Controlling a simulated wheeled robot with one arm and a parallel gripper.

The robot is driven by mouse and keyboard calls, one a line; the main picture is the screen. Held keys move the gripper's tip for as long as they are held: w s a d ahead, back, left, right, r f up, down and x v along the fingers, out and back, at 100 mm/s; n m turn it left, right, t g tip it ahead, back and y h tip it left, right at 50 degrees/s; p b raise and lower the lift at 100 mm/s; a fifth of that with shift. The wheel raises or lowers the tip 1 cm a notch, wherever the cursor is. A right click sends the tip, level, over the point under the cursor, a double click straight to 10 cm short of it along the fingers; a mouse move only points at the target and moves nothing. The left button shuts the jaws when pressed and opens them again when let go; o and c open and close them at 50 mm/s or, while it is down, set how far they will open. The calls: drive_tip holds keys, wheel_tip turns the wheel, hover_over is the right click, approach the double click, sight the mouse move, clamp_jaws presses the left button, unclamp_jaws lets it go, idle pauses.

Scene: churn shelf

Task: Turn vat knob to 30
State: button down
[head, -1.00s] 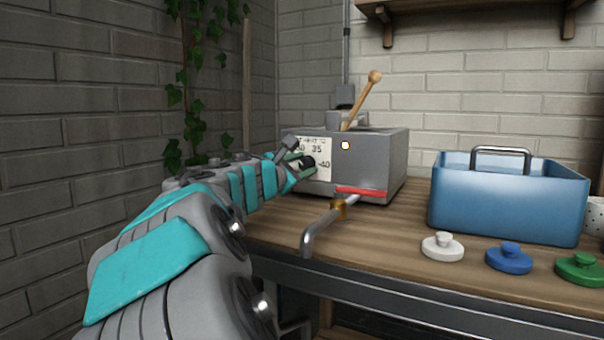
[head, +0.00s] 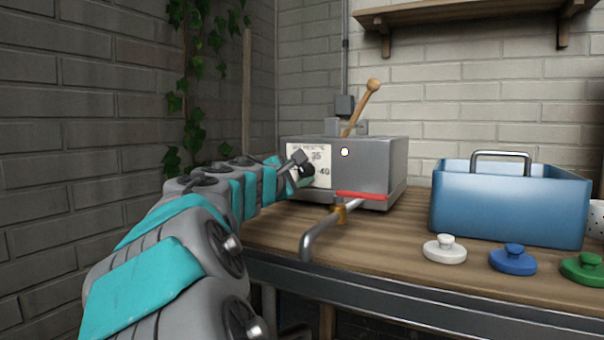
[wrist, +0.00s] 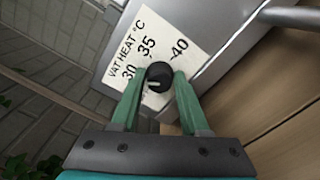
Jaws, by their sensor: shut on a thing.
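The vat (head: 375,165) is a grey metal box on the bench, with a white dial plate (head: 322,153) on its front. The wrist view shows the plate (wrist: 152,28) reading VAT HEAT °C, with 30, 35 and 40 around the knob. The black vat knob (wrist: 158,72) sits between the green fingers of my gripper (wrist: 159,80), which is shut on it. A short pale mark shows on the knob; I cannot tell which number it points to. In the head view my gripper (head: 302,168) covers the 30 and part of the knob.
A tap with a red lever (head: 362,195) and bent spout juts from the vat's front. A wooden-handled stick (head: 360,110) rises behind. A blue crate (head: 510,210) and white (head: 445,250), blue (head: 512,259) and green lids (head: 583,268) stand right. Brick wall is left.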

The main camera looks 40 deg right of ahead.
drive_tip(key=shift+c, duration=2.1)
unclamp_jaws()
drive_tip(key=v, duration=0.7)
drive_tip(key=shift+s+a+p, duration=0.15)
drive_tip(key=shift+a+p, duration=0.15)
drive_tip(key=shift+a, duration=0.1)
